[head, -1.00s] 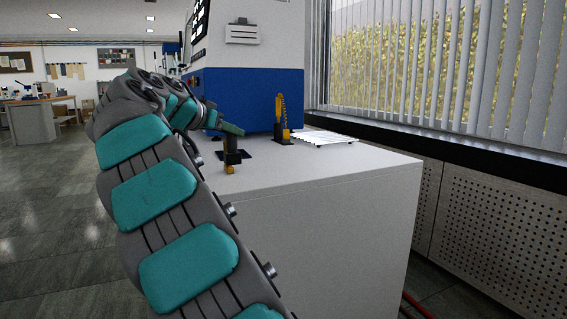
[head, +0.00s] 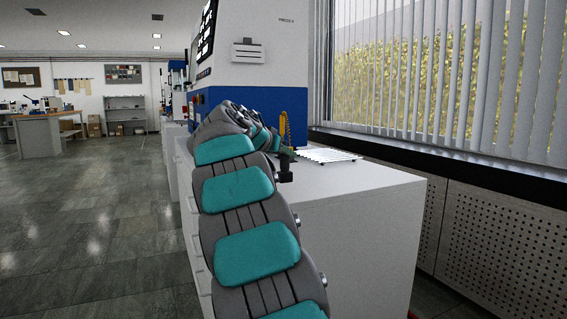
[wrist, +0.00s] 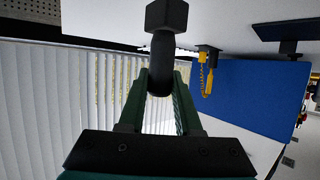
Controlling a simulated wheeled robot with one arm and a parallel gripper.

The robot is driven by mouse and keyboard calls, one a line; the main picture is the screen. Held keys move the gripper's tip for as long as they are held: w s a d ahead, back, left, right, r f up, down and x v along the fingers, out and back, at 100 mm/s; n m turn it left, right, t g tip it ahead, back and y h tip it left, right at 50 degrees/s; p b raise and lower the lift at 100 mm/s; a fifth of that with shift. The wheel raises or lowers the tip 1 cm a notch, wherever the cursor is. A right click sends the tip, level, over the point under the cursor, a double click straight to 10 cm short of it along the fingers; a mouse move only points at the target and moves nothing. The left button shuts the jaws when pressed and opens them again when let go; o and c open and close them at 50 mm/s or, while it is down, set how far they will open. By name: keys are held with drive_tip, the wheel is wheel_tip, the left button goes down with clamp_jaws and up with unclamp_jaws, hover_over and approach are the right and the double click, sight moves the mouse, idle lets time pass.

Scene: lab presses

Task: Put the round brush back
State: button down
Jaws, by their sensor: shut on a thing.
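My gripper (wrist: 162,82) is shut on a dark, rounded handle (wrist: 163,62) with a square black block (wrist: 167,15) at its far end. I take this to be the round brush; no bristles can be made out. In the head view the black block (head: 285,173) shows just right of my arm, over the white cabinet top; most of the gripper is hidden by the arm. I cannot tell whether the block touches the top.
A yellow tool (head: 284,127) stands upright near the blue machine base (head: 298,98), close to my gripper; it also shows in the wrist view (wrist: 207,78). A slatted white rack (head: 325,154) lies on the white cabinet (head: 350,205). A dark flat plate (wrist: 290,28) is nearby. The cabinet top's front right is clear.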

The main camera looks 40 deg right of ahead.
sight(282, 162)
drive_tip(key=shift+a+f, duration=0.1)
drive_tip(key=shift+f, duration=1.25)
drive_tip(key=shift+f, duration=0.15)
drive_tip(key=c, duration=0.6)
unclamp_jaws()
drive_tip(key=shift+r, duration=0.3)
drive_tip(key=v, duration=1.2)
drive_tip(key=shift+b, duration=0.3)
drive_tip(key=shift+f, duration=0.1)
